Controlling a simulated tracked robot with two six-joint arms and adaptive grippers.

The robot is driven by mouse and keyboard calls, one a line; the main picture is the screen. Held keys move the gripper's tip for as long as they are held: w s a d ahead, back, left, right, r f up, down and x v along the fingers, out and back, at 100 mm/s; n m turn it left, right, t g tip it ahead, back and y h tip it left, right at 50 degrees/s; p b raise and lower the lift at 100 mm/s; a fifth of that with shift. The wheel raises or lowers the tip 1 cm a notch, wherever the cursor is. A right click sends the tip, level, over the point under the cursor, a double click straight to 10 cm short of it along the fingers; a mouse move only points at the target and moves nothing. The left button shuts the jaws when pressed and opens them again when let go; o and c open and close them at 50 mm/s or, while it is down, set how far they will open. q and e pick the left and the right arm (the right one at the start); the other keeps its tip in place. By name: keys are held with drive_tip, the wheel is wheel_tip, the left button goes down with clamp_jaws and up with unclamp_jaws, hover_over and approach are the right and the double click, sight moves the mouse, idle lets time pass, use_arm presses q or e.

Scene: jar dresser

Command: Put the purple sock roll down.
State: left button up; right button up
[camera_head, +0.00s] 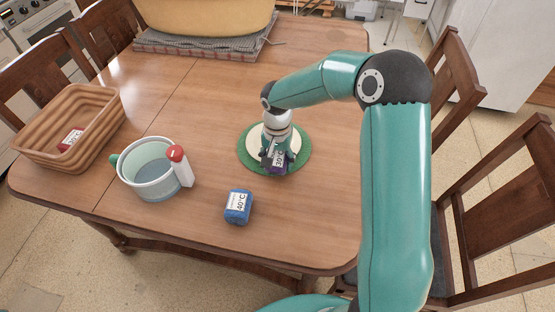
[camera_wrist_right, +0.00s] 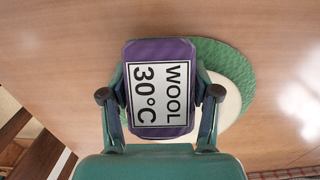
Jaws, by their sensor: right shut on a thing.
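The purple sock roll (camera_head: 277,169) has a white label, which reads "WOOL 30°C" in the right wrist view (camera_wrist_right: 160,50). My right gripper (camera_head: 275,158) is shut on it, with one finger on each side of the roll in the right wrist view (camera_wrist_right: 160,94). In the head view the roll is over the near part of a round green mat (camera_head: 304,151) with a cream centre. I cannot tell whether the roll touches the mat. The gripper hides part of the roll and mat in the head view. My left gripper is not in view.
A blue roll labelled 40°C (camera_head: 237,208) lies on the table (camera_head: 200,120) near the front. A pale green tub (camera_head: 140,184) with a red-capped white bottle (camera_head: 182,168) stands left. A brown basket (camera_head: 98,100) holds a red roll (camera_head: 70,140). Chairs flank the table.

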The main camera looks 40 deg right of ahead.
sight(277, 153)
drive_tip(key=o, duration=1.3)
drive_tip(key=shift+c, duration=0.2)
wheel_tip(277, 153, up, 12)
drive_tip(key=shift+r, duration=0.1)
